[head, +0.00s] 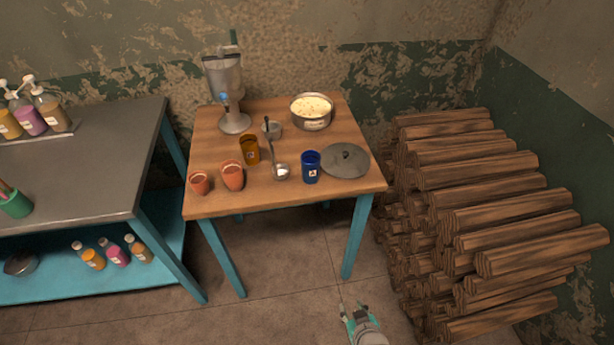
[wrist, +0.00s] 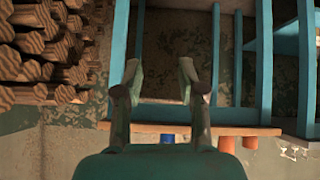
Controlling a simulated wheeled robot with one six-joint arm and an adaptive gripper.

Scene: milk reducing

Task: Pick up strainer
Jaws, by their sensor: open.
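On the wooden table (head: 215,195) lies a grey metal utensil with a round bowl and a long handle, the strainer or a ladle (head: 281,172); I cannot tell which. In the wrist view my gripper (wrist: 160,78) is open and empty. The strainer is not clear in that view.
Two clay cups (head: 232,175), a grey lid (head: 345,160), a filled pot (head: 312,112) and a metal machine (head: 228,90) stand on the table. A log stack (head: 480,210) is close on the right. A grey-topped bench (head: 80,170) is at left. Floor in front is clear.

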